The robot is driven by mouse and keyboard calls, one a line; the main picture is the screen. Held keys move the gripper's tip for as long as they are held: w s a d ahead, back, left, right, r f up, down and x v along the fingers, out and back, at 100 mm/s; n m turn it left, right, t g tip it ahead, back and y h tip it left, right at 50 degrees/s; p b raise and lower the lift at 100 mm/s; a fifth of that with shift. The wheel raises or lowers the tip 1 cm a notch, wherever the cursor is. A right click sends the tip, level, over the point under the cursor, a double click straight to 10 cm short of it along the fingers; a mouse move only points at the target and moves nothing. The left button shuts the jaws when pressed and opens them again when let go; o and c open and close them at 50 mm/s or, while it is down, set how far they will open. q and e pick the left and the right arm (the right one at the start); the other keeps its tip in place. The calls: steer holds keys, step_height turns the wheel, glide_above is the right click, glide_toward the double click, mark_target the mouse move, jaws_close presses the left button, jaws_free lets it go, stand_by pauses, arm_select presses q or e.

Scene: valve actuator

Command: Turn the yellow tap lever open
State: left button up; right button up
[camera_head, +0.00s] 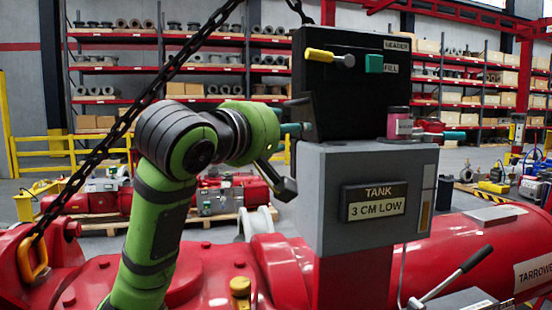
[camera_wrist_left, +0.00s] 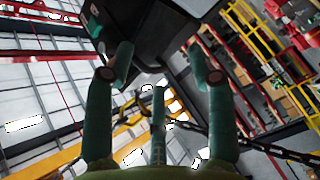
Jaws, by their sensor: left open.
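The yellow tap lever (camera_head: 322,55) sticks out to the left from a pivot on the upper front of a black box, lying nearly level with a slight tilt. A green square (camera_head: 374,63) and a "FILL" label are to its right. My left gripper (camera_head: 292,129) is at the lower left edge of the black box, below and left of the lever, not touching it. In the left wrist view its teal fingers (camera_wrist_left: 155,75) are spread and empty, with the dark box beyond. I cannot make out the lever in that view. My right gripper is not in view.
The black box (camera_head: 350,105) stands on a grey tank unit (camera_head: 355,232) marked "3 CM LOW". A pink container (camera_head: 399,122) is beside it on the right. A dark chain (camera_head: 140,105) hangs across the left. Red machinery (camera_head: 480,250) fills the foreground.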

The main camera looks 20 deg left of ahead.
arm_select(q)
steer(key=shift+m+g, duration=0.3)
steer(key=shift+m, duration=0.1)
steer(key=f, duration=0.2)
steer(key=w+f, duration=0.1)
steer(key=f, duration=0.1)
steer(key=shift+f, duration=0.25)
